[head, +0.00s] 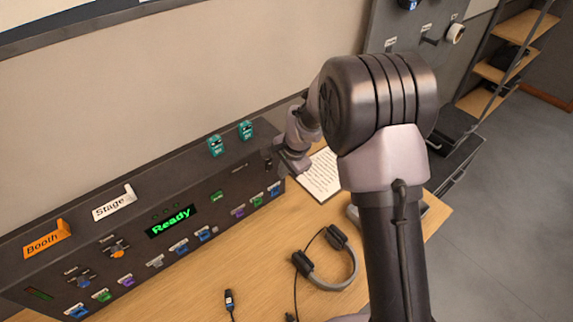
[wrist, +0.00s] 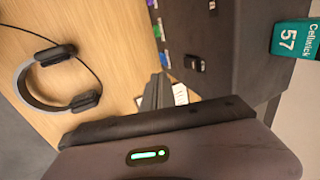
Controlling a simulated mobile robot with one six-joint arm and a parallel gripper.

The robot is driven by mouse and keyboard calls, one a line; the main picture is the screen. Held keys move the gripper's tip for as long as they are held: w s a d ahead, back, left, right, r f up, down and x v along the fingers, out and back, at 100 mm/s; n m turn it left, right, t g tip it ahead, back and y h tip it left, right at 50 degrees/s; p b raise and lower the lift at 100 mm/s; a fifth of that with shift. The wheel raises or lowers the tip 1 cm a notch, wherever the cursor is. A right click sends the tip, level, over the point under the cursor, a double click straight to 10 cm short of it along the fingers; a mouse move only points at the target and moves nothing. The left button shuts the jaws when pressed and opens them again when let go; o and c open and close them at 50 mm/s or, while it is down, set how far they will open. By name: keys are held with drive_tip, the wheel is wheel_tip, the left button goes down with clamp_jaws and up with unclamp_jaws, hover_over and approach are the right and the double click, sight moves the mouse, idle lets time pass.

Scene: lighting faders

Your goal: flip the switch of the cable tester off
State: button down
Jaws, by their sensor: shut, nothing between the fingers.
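A small dark switch (wrist: 194,63) sticks out of the dark console face in the wrist view, above and to the right of my fingers. It also shows faintly near the right end of the console in the head view (head: 268,163). No readable label marks it as the cable tester's, and its on or off position is too small to tell. My gripper (head: 293,163) is at the console's right end, partly hidden behind my arm. In the wrist view its fingers (wrist: 155,92) are shut and empty, apart from the switch.
The console (head: 130,236) carries several coloured faders and a green "Ready" display (head: 171,221). Two teal boxes (head: 215,146) stand on top. Headphones (head: 327,262), a sheet of paper (head: 320,177) and a cable plug (head: 229,300) lie on the wooden desk. Bare desk lies in front.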

sight(270, 166)
drive_tip(key=w, duration=0.1)
drive_tip(key=w+a+f, duration=0.2)
drive_tip(key=shift+w+a, duration=0.25)
drive_tip(key=shift+w, duration=0.15)
drive_tip(key=shift+w+a+f, duration=0.15)
